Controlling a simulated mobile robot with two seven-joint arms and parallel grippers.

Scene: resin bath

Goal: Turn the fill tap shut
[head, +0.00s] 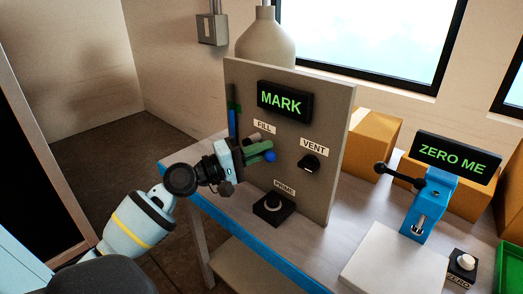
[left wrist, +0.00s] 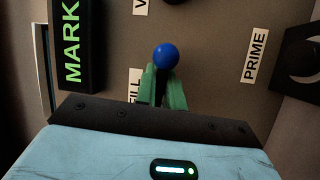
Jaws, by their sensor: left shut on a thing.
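The fill tap's lever ends in a blue ball (head: 270,156), in front of the upright grey panel (head: 318,190) under the FILL label (head: 264,127). My left gripper (head: 258,152) is shut on the lever with its green fingers. In the left wrist view the blue ball (left wrist: 166,56) sticks out past the fingertips (left wrist: 162,82), and the dark lever shows between them. The gripper hides most of the tap body. A blue upright column (head: 232,123) with a green marker stands at the panel's left edge. The display (head: 285,101) reads MARK. My right gripper is not in view.
The VENT knob (head: 309,163) and the PRIME button (head: 273,207) are close to the right and below. A stand with a ZERO ME display (head: 453,155), a pale plate (head: 398,264) and a ZERO button (head: 463,262) are further right. Cardboard boxes (head: 375,143) stand behind.

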